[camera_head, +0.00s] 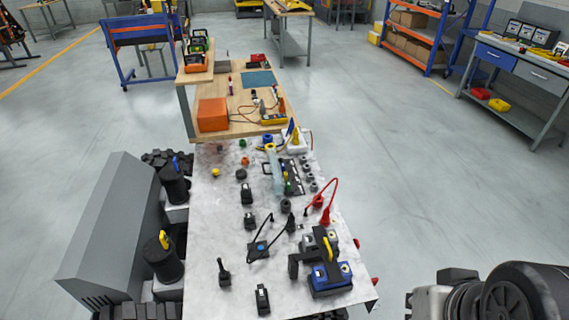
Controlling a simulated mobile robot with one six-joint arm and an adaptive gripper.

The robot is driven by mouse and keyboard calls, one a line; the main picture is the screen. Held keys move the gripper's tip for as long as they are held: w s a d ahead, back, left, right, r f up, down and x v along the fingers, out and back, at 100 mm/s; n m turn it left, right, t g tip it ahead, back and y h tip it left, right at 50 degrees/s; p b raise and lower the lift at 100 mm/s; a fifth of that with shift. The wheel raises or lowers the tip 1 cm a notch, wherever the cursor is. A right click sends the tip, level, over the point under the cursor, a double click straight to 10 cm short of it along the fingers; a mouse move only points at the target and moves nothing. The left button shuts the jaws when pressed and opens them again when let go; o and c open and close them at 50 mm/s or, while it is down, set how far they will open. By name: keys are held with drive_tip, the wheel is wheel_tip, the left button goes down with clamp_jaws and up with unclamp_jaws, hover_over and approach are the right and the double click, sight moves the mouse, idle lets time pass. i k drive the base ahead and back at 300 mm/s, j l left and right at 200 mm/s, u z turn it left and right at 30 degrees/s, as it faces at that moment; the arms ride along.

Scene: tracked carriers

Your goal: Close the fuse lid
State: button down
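A blue and black device (332,277) sits at the front right of the pale carrier top. A black upright part (321,245) with a yellow piece stands on it; it may be an open lid, but I cannot tell. A black block on the device's left side is apart from the other parts. No part is clearly recognisable as the fuse lid from this distance. My arm (520,292) shows at the lower right corner as dark and grey links. My gripper's fingers are not in view.
The carrier top (205,250) bears several black switches and knobs, a small blue box (258,250) with black cables, and a red cable (331,195). Two black cylinders with handles stand left. A wooden bench (240,131) adjoins behind.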

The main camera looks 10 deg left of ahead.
sight(271, 170)
drive_tip(key=i+l+z, duration=0.15)
drive_tip(key=l, duration=0.35)
drive_tip(key=i+l+z, duration=0.2)
drive_tip(key=l, duration=0.25)
drive_tip(key=i+l+z, duration=0.15)
drive_tip(key=i+l, duration=0.15)
drive_tip(key=l, duration=0.15)
drive_tip(key=i+l+z, duration=0.2)
drive_tip(key=l, duration=0.2)
drive_tip(key=i+j+u, duration=0.1)
drive_tip(key=i+u, duration=0.4)
drive_tip(key=i+l+u, duration=0.15)
drive_tip(key=i+u, duration=0.35)
drive_tip(key=i+l+u, duration=0.35)
drive_tip(key=i+u, duration=0.15)
drive_tip(key=i+j+u, duration=0.25)
drive_tip(key=i+u, duration=0.15)
drive_tip(key=i, duration=0.15)
drive_tip(key=i+j+u, duration=0.1)
drive_tip(key=i+u, duration=0.35)
drive_tip(key=i, duration=0.15)
drive_tip(key=i+l+u, duration=0.1)
drive_tip(key=i+u, duration=0.3)
drive_tip(key=i, duration=0.2)
